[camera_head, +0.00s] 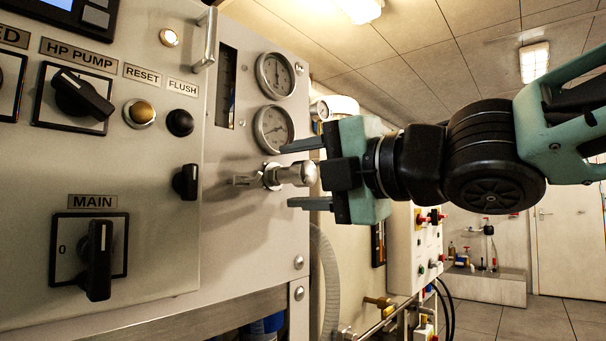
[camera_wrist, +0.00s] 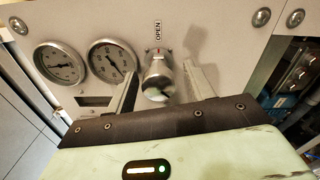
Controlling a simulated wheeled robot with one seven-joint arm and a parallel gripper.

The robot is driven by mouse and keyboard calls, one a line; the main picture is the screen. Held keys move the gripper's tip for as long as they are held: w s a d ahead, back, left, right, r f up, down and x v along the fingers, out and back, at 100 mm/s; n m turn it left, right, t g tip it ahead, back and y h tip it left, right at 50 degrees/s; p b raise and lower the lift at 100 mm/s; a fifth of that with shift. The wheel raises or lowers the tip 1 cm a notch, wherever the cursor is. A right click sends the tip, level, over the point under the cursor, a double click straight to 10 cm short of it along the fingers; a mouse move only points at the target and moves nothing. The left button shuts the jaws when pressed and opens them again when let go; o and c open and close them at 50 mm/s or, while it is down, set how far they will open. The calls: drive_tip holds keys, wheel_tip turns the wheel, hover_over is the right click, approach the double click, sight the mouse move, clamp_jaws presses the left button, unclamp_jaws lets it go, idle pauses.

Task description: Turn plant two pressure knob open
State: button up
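The pressure knob (camera_head: 297,174) is a silver metal cylinder sticking out of the panel below two gauges. In the wrist view, the knob (camera_wrist: 158,84) has an "OPEN" label (camera_wrist: 158,31) and a small red mark behind it. My gripper (camera_head: 289,176) is open, with one finger above and one below the knob in the head view. In the wrist view, the fingers of my gripper (camera_wrist: 162,88) stand on either side of the knob with visible gaps. The knob's front end points toward my palm. Whether it is plant two's knob cannot be read.
Two round gauges, an upper gauge (camera_head: 276,75) and a lower gauge (camera_head: 273,129), sit close above the knob. A metal handle (camera_head: 206,40) juts out at the upper left. The MAIN switch (camera_head: 98,258) and HP PUMP switch (camera_head: 80,94) are further left. Open floor lies at right.

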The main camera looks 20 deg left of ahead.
drive_tip(key=shift+s+d, duration=0.1)
drive_tip(key=shift+d, duration=0.05)
drive_tip(key=p+v, duration=1.4)
drive_tip(key=v, duration=0.3)
idle(0.3)
idle(0.4)
